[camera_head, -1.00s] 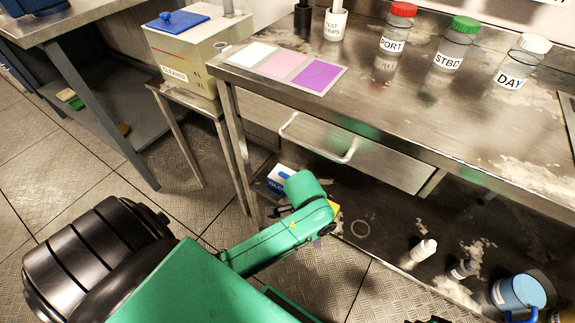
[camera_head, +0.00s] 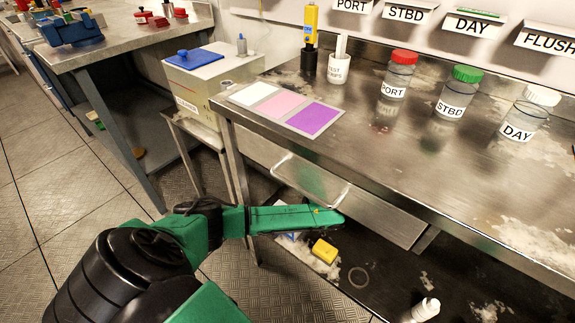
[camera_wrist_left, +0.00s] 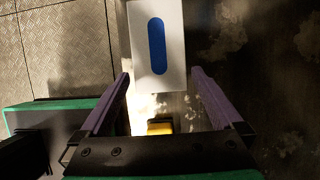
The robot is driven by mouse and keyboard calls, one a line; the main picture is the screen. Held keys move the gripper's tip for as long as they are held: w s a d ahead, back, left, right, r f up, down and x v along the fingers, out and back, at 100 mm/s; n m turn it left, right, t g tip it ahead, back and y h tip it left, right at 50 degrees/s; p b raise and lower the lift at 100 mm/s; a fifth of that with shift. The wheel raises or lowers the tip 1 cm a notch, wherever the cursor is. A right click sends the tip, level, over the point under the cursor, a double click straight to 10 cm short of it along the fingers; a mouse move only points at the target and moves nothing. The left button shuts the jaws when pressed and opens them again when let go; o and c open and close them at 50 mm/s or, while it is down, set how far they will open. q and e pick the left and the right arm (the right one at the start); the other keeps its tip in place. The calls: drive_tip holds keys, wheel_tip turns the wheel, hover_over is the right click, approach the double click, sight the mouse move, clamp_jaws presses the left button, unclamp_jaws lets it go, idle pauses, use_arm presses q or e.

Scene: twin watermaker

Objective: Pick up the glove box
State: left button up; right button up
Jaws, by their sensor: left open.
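The glove box is a white box with a blue oval on its face. In the left wrist view the glove box (camera_wrist_left: 172,70) lies straight ahead, its near end in line with the gap between my fingertips. My left gripper (camera_wrist_left: 160,74) is open and empty, with a purple-grey finger on each side of that gap. I cannot tell how far the fingers are from the box. In the head view my green left arm covers nearly all of the glove box, leaving a small white and blue patch (camera_head: 290,236). The fingers are hidden there. My right gripper is out of view.
A yellow block (camera_head: 323,251) lies on the lower shelf beside the box; it also shows between my fingers (camera_wrist_left: 160,126). The drawer handle (camera_head: 310,180) and bench top (camera_head: 400,150) are above. A white bottle (camera_head: 425,309) stands farther right on the shelf.

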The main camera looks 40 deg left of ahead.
use_arm(q)
drive_tip(key=shift+a, duration=1.15)
drive_tip(key=b+x, duration=0.2)
drive_tip(key=x, duration=0.2)
drive_tip(key=shift+f, duration=0.5)
drive_tip(key=shift+c, duration=0.3)
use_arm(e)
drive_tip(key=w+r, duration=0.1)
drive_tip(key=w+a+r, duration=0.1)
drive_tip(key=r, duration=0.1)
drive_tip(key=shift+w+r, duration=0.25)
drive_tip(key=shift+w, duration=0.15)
use_arm(q)
drive_tip(key=c, duration=1.2)
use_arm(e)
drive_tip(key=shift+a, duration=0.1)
